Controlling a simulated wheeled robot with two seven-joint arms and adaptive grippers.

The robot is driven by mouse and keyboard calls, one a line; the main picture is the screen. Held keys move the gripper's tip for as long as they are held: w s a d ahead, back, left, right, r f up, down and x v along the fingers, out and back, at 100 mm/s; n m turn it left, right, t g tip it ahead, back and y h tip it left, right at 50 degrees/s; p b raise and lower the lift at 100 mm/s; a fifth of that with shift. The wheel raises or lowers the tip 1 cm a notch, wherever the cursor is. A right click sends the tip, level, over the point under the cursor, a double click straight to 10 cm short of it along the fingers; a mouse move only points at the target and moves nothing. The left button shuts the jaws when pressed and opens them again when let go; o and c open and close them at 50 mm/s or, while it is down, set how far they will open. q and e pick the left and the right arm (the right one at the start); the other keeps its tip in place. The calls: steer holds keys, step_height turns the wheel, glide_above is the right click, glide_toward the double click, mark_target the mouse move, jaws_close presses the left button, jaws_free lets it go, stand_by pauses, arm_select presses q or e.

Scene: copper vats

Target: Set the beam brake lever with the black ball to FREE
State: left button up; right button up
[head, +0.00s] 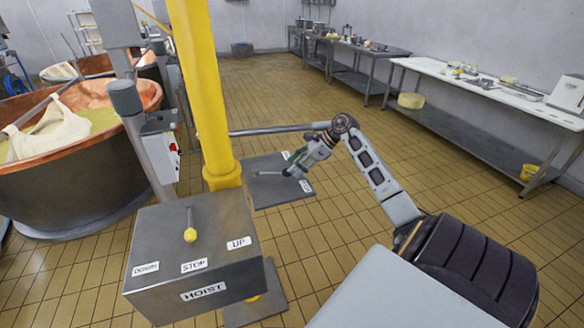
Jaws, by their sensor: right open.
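A dark grey plate (266,192) beyond the yellow post carries two small white labels, one at its far edge (287,155) and one at its right edge (306,186). Their words are too small to read. A thin grey rod (268,173) shows over the plate beside my right gripper (289,172); I cannot tell whether it is the brake lever. No black ball can be made out. My right gripper is open, coming in from the right over the plate. Whether it touches anything is unclear. My left gripper is out of view.
A grey HOIST box (190,270) with a yellow-ball lever (190,234) stands in front. The yellow post (205,90) rises behind it. A copper vat (70,160) is at left. Work tables (480,85) line the right wall.

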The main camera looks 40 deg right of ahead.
steer(key=v, duration=0.8)
steer(key=shift+s+d, duration=0.2)
steer(key=shift+r, duration=0.1)
